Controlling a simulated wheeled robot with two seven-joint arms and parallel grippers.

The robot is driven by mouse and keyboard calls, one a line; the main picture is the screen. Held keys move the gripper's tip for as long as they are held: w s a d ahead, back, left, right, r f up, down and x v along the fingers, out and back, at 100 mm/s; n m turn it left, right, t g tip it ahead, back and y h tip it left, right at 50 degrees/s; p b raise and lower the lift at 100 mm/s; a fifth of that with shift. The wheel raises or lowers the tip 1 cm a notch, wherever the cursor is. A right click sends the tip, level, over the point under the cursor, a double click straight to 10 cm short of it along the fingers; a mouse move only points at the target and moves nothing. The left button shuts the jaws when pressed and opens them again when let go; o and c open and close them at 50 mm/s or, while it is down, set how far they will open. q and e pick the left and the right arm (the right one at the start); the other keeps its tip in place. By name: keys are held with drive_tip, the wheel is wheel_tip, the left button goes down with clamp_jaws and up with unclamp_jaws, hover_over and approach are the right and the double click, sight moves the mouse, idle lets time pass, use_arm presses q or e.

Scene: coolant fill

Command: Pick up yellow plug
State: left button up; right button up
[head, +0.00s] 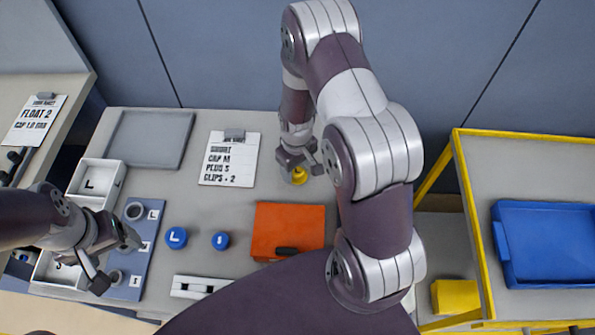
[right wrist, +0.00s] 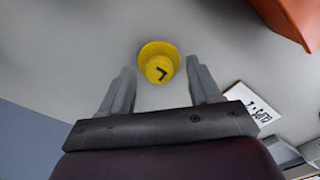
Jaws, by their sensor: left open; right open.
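The yellow plug (head: 298,175) stands on the grey table near its back edge in the head view. It is a small round piece with a wider flange and a dark mark on top, and it shows whole in the right wrist view (right wrist: 159,63). My right gripper (head: 299,165) is open, with the plug just beyond and between its two fingers (right wrist: 157,80); the fingers appear apart from it. My left gripper (head: 116,262) is open and empty over the blue rack (head: 125,291) at the left.
An orange box (head: 288,225) lies in front of the plug. Blue caps (head: 176,238) marked with letters, white bins (head: 97,177), a clipboard (head: 229,160) and a grey tray (head: 148,139) are on the table. A yellow-edged cart with a blue tray (head: 548,243) stands at the right.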

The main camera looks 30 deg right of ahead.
drive_tip(key=shift+w+f, duration=0.1)
drive_tip(key=c, duration=1.2)
drive_tip(key=shift+o, duration=0.2)
